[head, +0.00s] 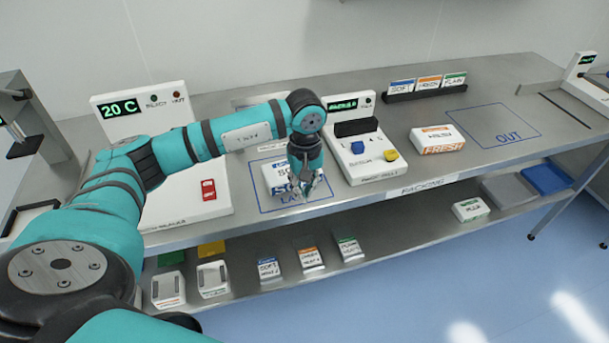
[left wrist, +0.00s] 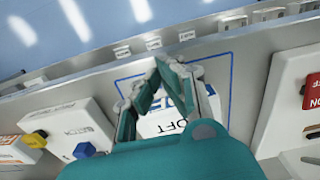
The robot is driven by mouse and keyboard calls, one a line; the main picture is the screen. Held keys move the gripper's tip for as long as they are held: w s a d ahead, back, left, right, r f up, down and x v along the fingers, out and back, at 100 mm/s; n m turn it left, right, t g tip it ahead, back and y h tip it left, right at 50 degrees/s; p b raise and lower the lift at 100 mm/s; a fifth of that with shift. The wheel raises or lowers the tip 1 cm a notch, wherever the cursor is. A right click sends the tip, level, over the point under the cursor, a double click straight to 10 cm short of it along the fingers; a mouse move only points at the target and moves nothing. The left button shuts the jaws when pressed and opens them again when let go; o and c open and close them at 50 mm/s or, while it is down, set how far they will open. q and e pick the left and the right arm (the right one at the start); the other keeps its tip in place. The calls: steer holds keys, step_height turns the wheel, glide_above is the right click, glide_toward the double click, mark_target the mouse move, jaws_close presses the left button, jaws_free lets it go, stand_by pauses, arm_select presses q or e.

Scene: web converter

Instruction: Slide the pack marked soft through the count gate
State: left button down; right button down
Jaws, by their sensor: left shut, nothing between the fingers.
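The pack marked soft (head: 270,180) is white with a blue front band and lies inside the blue LAY outline on the bench. It also shows in the left wrist view (left wrist: 158,124), partly hidden by my fingers. My left gripper (head: 309,192) is directly over the pack's right side, fingers pointing down, shut and empty. In the left wrist view its fingers (left wrist: 158,68) come together in front of the pack; whether they touch it I cannot tell. A white unit with a green display (head: 578,66), by a rail and dark line, is possibly the count gate. My right gripper is not in view.
The packing unit (head: 375,160) with blue and yellow knobs stands just right of the pack. A pack marked fresh (head: 437,139) lies beyond it, before the empty OUT outline (head: 492,128). A card rack (head: 427,91) stands at the back. Several packs lie on the lower shelf.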

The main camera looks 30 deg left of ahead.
arm_select(q)
step_height(320, 180, down, 4)
steer(key=shift+s+r+p, duration=0.1)
steer(key=shift+p, duration=0.4)
steer(key=shift+w+a+f+p, duration=0.25)
steer(key=shift+w+a+p, duration=0.15)
steer(key=shift+w+a, duration=0.1)
steer(key=shift+w+a+f+p, duration=0.2)
steer(key=shift+w+a+p, duration=0.15)
steer(key=shift+w+a, duration=0.15)
steer(key=shift+w+a+f, duration=0.15)
steer(key=shift+w+a, duration=0.15)
steer(key=shift+a, duration=0.2)
